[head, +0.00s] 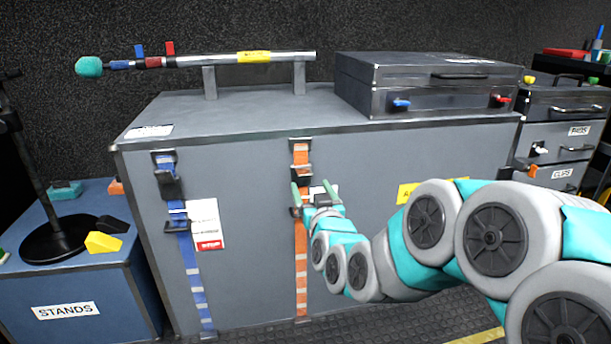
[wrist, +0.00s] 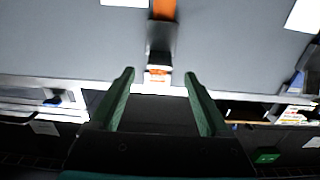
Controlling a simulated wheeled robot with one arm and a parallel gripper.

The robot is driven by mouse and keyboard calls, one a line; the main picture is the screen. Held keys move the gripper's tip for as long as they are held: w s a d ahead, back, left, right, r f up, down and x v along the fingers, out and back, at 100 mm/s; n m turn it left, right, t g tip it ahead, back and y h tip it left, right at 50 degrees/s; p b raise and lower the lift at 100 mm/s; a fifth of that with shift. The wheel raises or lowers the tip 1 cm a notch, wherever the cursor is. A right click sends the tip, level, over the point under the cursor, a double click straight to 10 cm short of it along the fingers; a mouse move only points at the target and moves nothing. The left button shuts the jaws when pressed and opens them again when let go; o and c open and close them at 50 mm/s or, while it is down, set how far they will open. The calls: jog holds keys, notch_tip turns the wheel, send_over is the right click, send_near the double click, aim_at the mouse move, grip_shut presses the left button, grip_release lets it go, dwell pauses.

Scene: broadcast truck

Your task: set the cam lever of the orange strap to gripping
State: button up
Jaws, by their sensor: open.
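The orange strap (head: 301,250) runs down the front of the grey case, right of the blue strap. Its dark cam buckle (head: 301,173) sits on the upper part of the strap. My gripper (head: 311,184) is open in front of the strap, just below that buckle, and partly hides a lower dark fitting. In the wrist view the orange strap (wrist: 164,9) enters at the top, with a dark lever or buckle part (wrist: 161,38) below it. My two green fingers stand apart below that part, with nothing between them. I cannot tell the lever's exact angle.
The blue strap (head: 191,265) with its own dark buckle hangs on the left of the grey case (head: 250,270). A boom pole (head: 215,60) and a flat metal case (head: 430,80) lie on top. A blue STANDS box (head: 70,290) stands at the left.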

aim_at(305, 173)
jog(key=shift+p+x, duration=0.6)
jog(key=shift+x, duration=2.9)
jog(key=shift+f, duration=0.1)
jog(key=shift+c, duration=0.3)
grip_shut()
